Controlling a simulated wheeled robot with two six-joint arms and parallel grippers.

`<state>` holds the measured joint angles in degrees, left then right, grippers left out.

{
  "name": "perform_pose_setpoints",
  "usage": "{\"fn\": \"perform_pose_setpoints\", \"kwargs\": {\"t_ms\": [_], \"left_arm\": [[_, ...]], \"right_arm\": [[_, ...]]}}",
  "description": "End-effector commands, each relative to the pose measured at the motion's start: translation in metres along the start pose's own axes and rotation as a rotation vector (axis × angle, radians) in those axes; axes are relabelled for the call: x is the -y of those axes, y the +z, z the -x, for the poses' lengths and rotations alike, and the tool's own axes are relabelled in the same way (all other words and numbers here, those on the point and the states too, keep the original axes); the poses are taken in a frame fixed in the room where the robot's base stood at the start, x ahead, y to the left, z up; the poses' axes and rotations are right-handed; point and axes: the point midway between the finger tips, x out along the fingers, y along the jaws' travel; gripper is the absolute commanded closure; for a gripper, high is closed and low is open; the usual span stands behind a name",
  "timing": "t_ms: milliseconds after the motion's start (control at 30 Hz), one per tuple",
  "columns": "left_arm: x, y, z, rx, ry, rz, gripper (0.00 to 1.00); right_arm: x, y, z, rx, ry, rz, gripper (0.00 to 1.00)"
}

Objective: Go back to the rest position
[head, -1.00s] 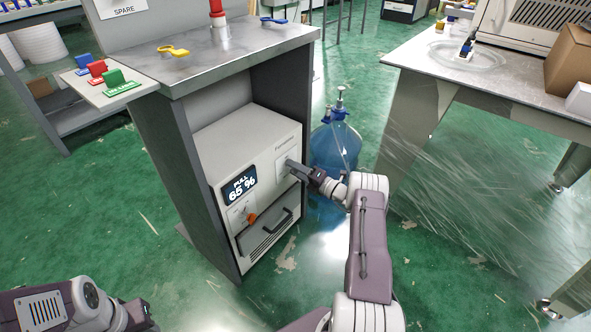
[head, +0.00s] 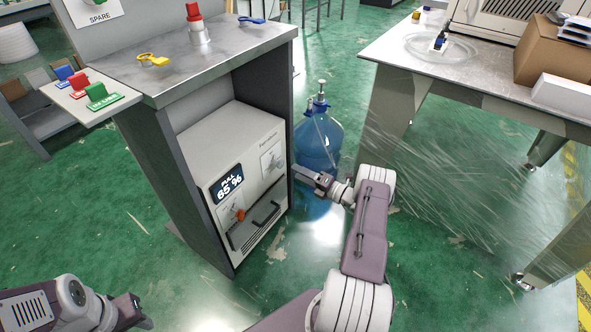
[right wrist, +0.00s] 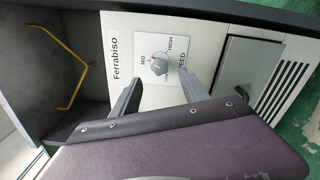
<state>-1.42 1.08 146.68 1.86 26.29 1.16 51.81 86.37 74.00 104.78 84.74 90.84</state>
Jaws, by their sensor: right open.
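My right gripper (head: 318,180) is open and empty, just right of the front of the pale machine (head: 228,150). The right wrist view shows its two fingers (right wrist: 178,62) spread apart, with nothing between them. Beyond them is the machine's speed dial (right wrist: 159,66), marked MID and HIGH. The dial panel (head: 271,158) also shows in the head view, clear of the gripper. My left gripper (head: 138,312) is low at the left, partly in view; its jaws are too unclear to judge.
The machine has a lit 65 % display (head: 228,184), an orange knob (head: 240,214) and a black handle (head: 262,216). A blue water bottle (head: 319,140) stands close behind my right gripper. A wrapped table (head: 400,45) stands at the right. Green floor is open in front.

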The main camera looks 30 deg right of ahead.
Motion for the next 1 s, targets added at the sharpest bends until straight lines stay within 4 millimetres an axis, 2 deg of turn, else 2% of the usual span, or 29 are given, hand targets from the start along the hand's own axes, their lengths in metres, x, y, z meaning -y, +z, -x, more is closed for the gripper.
{"fn": "perform_pose_setpoints", "kwargs": {"t_ms": [367, 467, 567, 600, 667, 700, 767, 800, 900, 1000], "left_arm": [[0.0, 0.0, -0.001, 0.0, 0.0, 0.0, 0.64], [0.0, 0.0, 0.0, 0.0, 0.0, 0.0, 0.64], [0.0, 0.0, 0.002, 0.0, 0.0, 0.0, 0.64], [0.0, 0.0, 0.003, 0.0, 0.0, 0.0, 0.64], [0.0, 0.0, 0.004, 0.0, 0.0, 0.0, 0.64], [0.0, 0.0, 0.004, 0.0, 0.0, 0.0, 0.64], [0.0, -0.001, 0.005, 0.0, 0.0, 0.0, 0.64], [0.0, -0.001, 0.005, 0.0, 0.0, 0.0, 0.64], [0.0, -0.001, 0.007, 0.0, 0.0, 0.0, 0.64], [0.0, -0.001, 0.008, 0.0, 0.0, 0.0, 0.64]], "right_arm": [[0.0, 0.0, -0.001, -0.001, 0.0, 0.001, 0.48], [-0.01, -0.013, -0.011, -0.071, -0.014, 0.053, 0.48], [-0.04, -0.065, -0.035, -0.319, -0.048, 0.255, 0.48], [-0.057, -0.097, -0.041, -0.467, -0.051, 0.385, 0.48], [-0.083, -0.15, -0.038, -0.719, -0.026, 0.627, 0.48], [-0.098, -0.182, -0.027, -0.893, 0.015, 0.808, 0.48], [-0.118, -0.222, -0.001, -1.139, 0.117, 1.087, 0.48], [-0.129, -0.24, 0.018, -1.287, 0.206, 1.269, 0.48], [-0.148, -0.264, 0.064, -1.583, 0.477, 1.676, 0.48], [-0.162, -0.27, 0.098, -1.783, 0.779, 2.009, 0.48]]}}
